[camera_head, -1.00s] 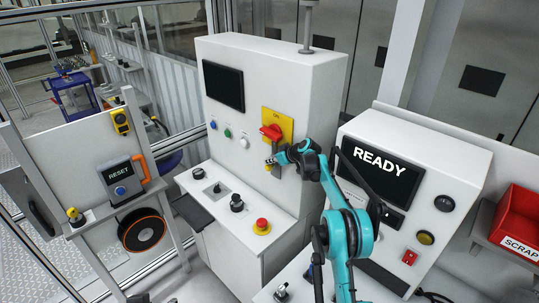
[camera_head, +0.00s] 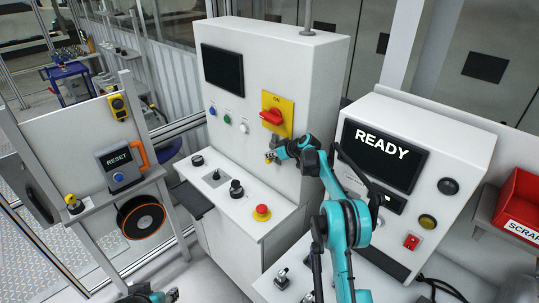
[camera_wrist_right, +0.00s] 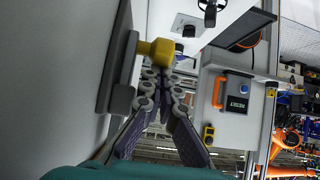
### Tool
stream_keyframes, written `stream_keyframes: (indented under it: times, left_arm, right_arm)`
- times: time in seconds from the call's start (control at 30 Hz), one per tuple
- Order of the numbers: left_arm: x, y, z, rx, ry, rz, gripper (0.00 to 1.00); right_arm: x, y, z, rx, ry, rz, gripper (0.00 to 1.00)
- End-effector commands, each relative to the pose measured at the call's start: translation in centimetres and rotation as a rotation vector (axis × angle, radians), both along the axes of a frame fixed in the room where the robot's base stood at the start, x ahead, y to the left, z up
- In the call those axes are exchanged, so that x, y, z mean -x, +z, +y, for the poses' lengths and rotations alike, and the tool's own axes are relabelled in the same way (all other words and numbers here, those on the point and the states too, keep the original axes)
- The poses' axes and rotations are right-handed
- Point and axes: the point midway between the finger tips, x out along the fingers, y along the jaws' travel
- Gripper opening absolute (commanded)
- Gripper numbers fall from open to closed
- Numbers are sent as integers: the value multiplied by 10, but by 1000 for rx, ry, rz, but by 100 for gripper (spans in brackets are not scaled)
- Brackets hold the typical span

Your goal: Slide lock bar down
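The lock bar's yellow knob (camera_wrist_right: 160,52) stands out from a grey strip on the cabinet face in the right wrist view.
Below the switch, the desk carries black knobs and a red emergency button (camera_head: 261,212). A READY console (camera_head: 420,150) stands close to the right of my right arm. A RESET box (camera_head: 122,166) is at left, and a red scrap bin (camera_head: 522,200) at far right.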

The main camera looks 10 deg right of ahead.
Motion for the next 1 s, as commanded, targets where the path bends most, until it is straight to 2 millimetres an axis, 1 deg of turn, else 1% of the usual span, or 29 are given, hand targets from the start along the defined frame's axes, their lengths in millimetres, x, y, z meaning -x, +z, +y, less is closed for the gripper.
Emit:
stream_keyframes:
  times: [0.13,0.27,0.37,0.6,0.7,0.83,1.0]
  left_arm:
    - [0,0,0,0,0,0,40]
    - [0,0,0,0,0,0,40]
    - [0,0,0,0,0,0,40]
    - [0,0,0,0,0,0,40]
    - [0,0,0,0,0,0,40]
    - [0,0,0,0,0,0,40]
    - [0,0,0,0,0,0,40]
  right_arm:
    - [1,-2,-1,3,3,4,0]
    - [7,4,-5,3,1,4,0]
    - [18,14,-13,2,-1,3,0]
    - [53,46,-34,1,-1,2,0]
    - [65,57,-43,2,-1,1,0]
    - [76,67,-49,1,0,1,0]
    - [81,72,-52,0,1,0,0]
